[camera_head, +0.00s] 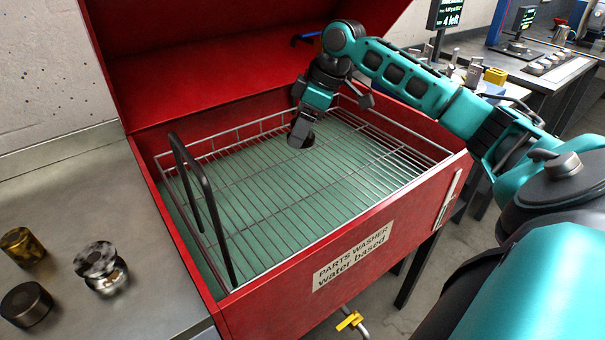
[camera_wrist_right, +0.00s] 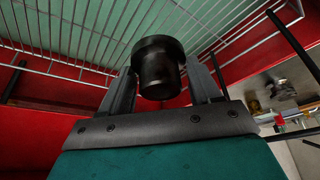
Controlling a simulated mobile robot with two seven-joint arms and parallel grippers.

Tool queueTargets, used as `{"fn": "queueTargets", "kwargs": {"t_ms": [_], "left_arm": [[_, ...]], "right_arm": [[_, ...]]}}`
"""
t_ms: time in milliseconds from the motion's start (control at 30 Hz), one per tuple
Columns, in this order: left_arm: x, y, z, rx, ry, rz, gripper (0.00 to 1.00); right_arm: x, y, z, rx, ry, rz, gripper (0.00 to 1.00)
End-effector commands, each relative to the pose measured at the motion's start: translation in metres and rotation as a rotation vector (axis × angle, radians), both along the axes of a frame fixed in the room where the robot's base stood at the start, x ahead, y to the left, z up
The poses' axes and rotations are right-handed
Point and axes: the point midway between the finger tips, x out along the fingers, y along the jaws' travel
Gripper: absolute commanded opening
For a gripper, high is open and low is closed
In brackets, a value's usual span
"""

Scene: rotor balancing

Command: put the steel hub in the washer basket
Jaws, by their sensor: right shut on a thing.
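My right gripper (camera_head: 303,118) is shut on the steel hub (camera_head: 301,138), a dark grey flanged cylinder. The hub also shows between the fingers in the right wrist view (camera_wrist_right: 158,68), with a wide rim and a narrower round body. The washer basket (camera_head: 262,238) is a wire basket inside the red parts washer. The gripper holds the hub over the back part of the basket. A gap to the wires is hard to judge. My left gripper is not in view.
The red parts washer (camera_head: 270,310) has its lid raised behind the basket. A dark handle (camera_head: 205,190) stands up at the basket's left side. A brass part (camera_head: 22,247), a dark cylinder (camera_head: 27,304) and a shiny metal part (camera_head: 102,268) stand on the left bench. The basket floor looks empty.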

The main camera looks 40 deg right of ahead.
Motion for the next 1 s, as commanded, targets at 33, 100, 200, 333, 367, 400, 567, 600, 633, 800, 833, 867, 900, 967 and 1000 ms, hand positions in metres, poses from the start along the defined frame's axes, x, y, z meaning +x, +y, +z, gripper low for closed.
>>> {"fn": "queueTargets", "kwargs": {"t_ms": [33,100,200,333,367,400,567,600,633,800,833,867,900,967,1000], "left_arm": [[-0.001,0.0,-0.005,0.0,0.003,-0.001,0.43],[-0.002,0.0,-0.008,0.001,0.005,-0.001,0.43],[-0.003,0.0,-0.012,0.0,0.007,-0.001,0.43],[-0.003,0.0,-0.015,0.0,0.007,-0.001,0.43],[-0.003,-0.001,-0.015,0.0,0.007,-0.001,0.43],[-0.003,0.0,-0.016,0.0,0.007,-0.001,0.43],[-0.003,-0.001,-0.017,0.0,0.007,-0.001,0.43],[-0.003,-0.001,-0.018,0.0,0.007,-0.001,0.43],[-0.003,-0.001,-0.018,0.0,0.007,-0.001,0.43],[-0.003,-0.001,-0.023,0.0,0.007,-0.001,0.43],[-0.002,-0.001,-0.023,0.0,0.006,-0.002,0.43],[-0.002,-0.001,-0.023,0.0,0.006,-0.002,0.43],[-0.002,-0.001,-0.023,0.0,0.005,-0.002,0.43],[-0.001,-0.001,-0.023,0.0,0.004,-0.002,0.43],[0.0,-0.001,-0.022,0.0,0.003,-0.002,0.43]], "right_arm": [[-0.001,0.0,-0.018,0.0,0.005,-0.001,0.18],[-0.001,0.0,-0.037,0.0,0.004,-0.001,0.18],[-0.001,0.0,-0.063,0.0,0.003,-0.001,0.18],[0.0,0.0,-0.09,0.001,0.001,-0.001,0.18],[0.0,0.0,-0.094,0.001,-0.001,-0.001,0.18],[0.0,0.0,-0.099,0.0,-0.001,-0.001,0.18],[0.001,0.0,-0.11,-0.001,-0.003,-0.001,0.18],[0.0,0.0,-0.114,-0.001,-0.002,-0.001,0.18],[0.0,0.0,-0.119,0.001,-0.001,0.0,0.18],[0.0,0.0,-0.149,0.001,-0.001,-0.001,0.18],[0.0,0.0,-0.154,0.001,-0.001,-0.001,0.18],[0.0,0.0,-0.158,0.0,-0.001,-0.001,0.18],[0.0,0.0,-0.161,0.0,-0.001,0.0,0.18],[0.0,0.0,-0.164,-0.001,-0.002,-0.001,0.18],[0.0,0.0,-0.165,-0.002,-0.003,-0.001,0.18]]}}
